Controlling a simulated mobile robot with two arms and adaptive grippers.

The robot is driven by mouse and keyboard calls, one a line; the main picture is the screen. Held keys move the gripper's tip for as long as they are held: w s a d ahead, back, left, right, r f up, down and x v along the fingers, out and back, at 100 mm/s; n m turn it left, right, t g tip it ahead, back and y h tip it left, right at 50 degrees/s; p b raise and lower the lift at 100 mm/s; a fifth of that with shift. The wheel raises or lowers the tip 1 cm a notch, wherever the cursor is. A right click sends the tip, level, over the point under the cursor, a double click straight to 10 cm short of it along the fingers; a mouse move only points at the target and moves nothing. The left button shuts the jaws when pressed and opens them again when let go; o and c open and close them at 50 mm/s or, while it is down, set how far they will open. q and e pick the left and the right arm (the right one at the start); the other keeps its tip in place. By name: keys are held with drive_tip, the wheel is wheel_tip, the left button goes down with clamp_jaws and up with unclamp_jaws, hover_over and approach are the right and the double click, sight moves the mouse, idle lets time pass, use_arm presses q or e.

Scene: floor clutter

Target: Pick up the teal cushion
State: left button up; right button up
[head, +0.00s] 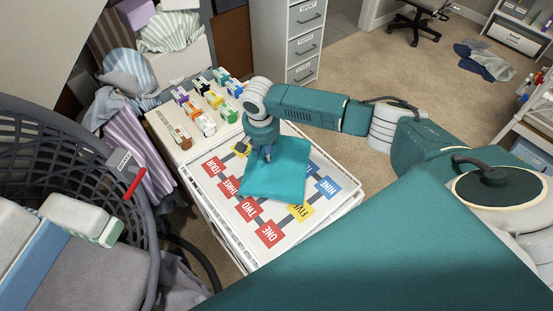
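The teal cushion (282,176) is flat and roughly square. It lies on a white board with a printed number track (217,203), on top of a white box-like stand. My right arm comes in from the right, and its gripper (265,157) points down at the cushion's upper left part. The fingertips meet or overlap the cushion in the picture. They are small and dark, and whether they grip the fabric is unclear. My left gripper is out of view.
Several small coloured boxes (206,101) stand on a surface behind the board. A dark lattice basket (60,140) with a red-handled item (135,182) is at the left. A white drawer cabinet (303,45) stands behind. Clothes (485,62) lie on open carpet at the upper right.

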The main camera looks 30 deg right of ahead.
clamp_jaws()
drive_tip(key=shift+r, duration=0.1)
